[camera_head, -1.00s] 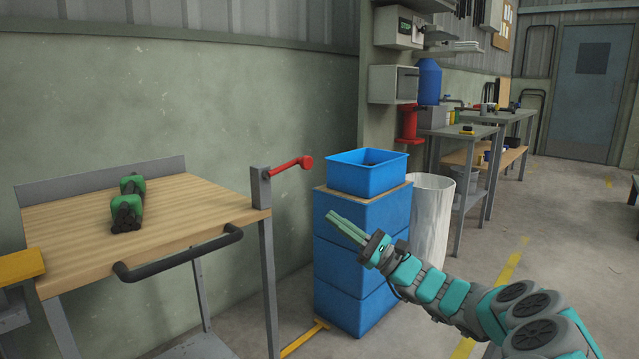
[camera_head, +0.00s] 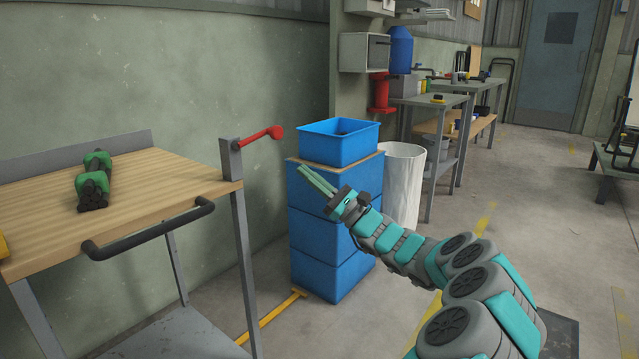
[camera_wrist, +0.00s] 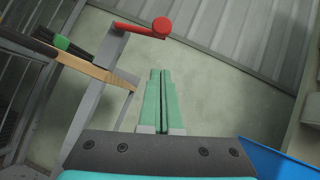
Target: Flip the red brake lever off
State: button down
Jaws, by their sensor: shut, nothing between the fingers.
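The red brake lever (camera_head: 260,136) sticks out to the right from the top of a grey post (camera_head: 231,160) at the corner of a wooden-topped cart. It has a round knob at its end. In the wrist view the lever (camera_wrist: 140,29) crosses the top, with its knob beyond my fingertips. My gripper (camera_head: 303,170) is shut and empty. In the head view it appears right of and a little below the knob, in front of the blue crates. The green fingers also show in the wrist view (camera_wrist: 160,72), pointing up toward the lever, apart from it.
The cart top (camera_head: 140,192) carries a green and black object (camera_head: 93,182) and has a dark handle (camera_head: 150,232) in front. A stack of blue crates (camera_head: 325,225) stands right of the cart, with a white bin (camera_head: 403,185) behind. Open floor lies to the right.

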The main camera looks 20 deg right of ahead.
jog(key=w+a+r, duration=0.1)
jog(key=a+r, duration=0.2)
jog(key=r, duration=0.3)
jog(key=shift+w+a, duration=0.35)
jog(key=shift+w, duration=0.05)
jog(key=shift+r+p, duration=0.1)
jog(key=shift+p, duration=0.25)
